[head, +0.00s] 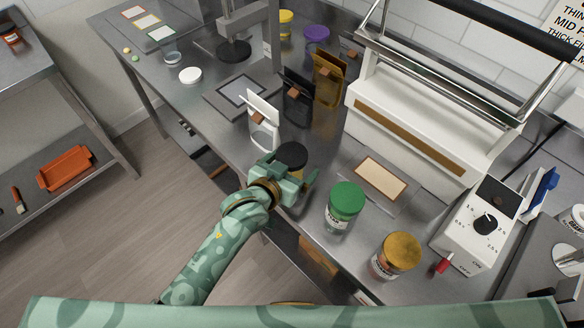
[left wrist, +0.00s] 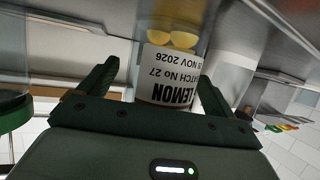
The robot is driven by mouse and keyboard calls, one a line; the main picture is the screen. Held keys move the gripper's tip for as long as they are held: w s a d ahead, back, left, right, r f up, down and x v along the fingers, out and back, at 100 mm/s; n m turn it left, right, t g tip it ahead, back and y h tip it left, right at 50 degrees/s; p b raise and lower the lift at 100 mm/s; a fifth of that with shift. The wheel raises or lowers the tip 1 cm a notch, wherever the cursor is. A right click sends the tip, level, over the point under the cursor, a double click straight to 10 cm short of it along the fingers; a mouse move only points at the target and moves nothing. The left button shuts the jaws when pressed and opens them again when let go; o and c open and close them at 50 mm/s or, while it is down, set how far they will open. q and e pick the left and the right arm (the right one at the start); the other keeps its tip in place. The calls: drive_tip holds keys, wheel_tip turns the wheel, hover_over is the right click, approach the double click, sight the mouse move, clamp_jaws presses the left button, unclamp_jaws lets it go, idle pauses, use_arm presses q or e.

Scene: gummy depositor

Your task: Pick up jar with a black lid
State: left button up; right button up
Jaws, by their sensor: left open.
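A jar with a black lid (head: 292,155) stands on the steel table near its front edge; the gripper hides much of its body in the head view. My left gripper (head: 292,172) is open, with its fingers on either side of this jar. In the left wrist view, which is upside down, a clear jar with a white LEMON label (left wrist: 172,75) and yellow contents sits between the open fingers (left wrist: 160,82). Its lid is hidden there behind the gripper. Contact with the fingers cannot be told. My right gripper is not in view.
A green-lidded jar (head: 343,207) stands close to the right, and an orange-lidded jar (head: 397,254) beyond it. A white pouch (head: 262,130) and a black pouch (head: 297,100) stand behind. A white machine (head: 415,115) and a control box (head: 482,228) are at the right.

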sight(291, 157)
use_arm(q)
drive_tip(key=shift+r, duration=0.1)
drive_tip(key=c, duration=1.1)
drive_tip(key=shift+r, duration=0.45)
drive_tip(key=r, duration=0.1)
drive_tip(key=r+p, duration=0.1)
drive_tip(key=shift+s+r+p, duration=0.2)
drive_tip(key=shift+r+p, duration=0.1)
drive_tip(key=shift+r, duration=0.1)
drive_tip(key=s+r, duration=0.1)
drive_tip(key=r, duration=0.1)
drive_tip(key=s+a+r+p, duration=0.1)
drive_tip(key=s, duration=0.1)
drive_tip(key=s+r+p, duration=0.1)
drive_tip(key=r, duration=0.1)
drive_tip(key=shift+s+a+r, duration=0.2)
drive_tip(key=shift+a+r, duration=0.1)
drive_tip(key=shift+r, duration=0.05)
drive_tip(key=s+d+p+v, duration=0.1)
drive_tip(key=v, duration=0.8)
drive_tip(key=shift+s+p, duration=0.2)
drive_tip(key=shift+p, duration=0.15)
drive_tip(key=shift+d, duration=0.1)
